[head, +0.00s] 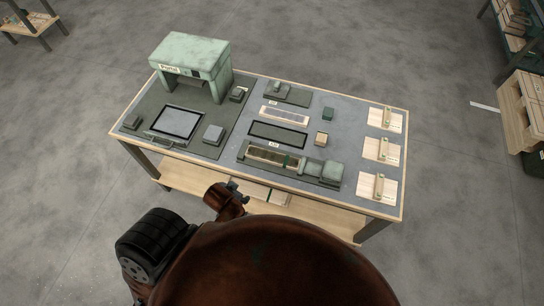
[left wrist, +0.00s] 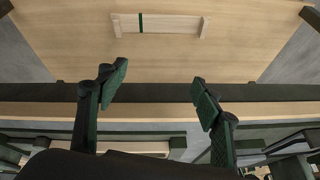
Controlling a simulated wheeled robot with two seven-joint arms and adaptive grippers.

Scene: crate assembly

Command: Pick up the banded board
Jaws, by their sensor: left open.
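The banded board (left wrist: 160,25) is a pale wooden board with a dark green band left of its middle and a short crosspiece at each end. It lies on a light wooden shelf at the top of the left wrist view. In the head view, it seems to be the pale piece partly hidden under the table's front edge (head: 268,193). My left gripper (left wrist: 160,92) is open and empty, its two green-padded fingers wide apart. The board lies beyond the fingertips, apart from them. My right gripper is not in view.
The table (head: 404,160) above the lower shelf (head: 190,177) carries a green press (head: 190,55), a framed dark panel (head: 277,134), several small blocks and three pale wooden plates at right. A dark rail (left wrist: 160,92) crosses the left wrist view behind the fingers.

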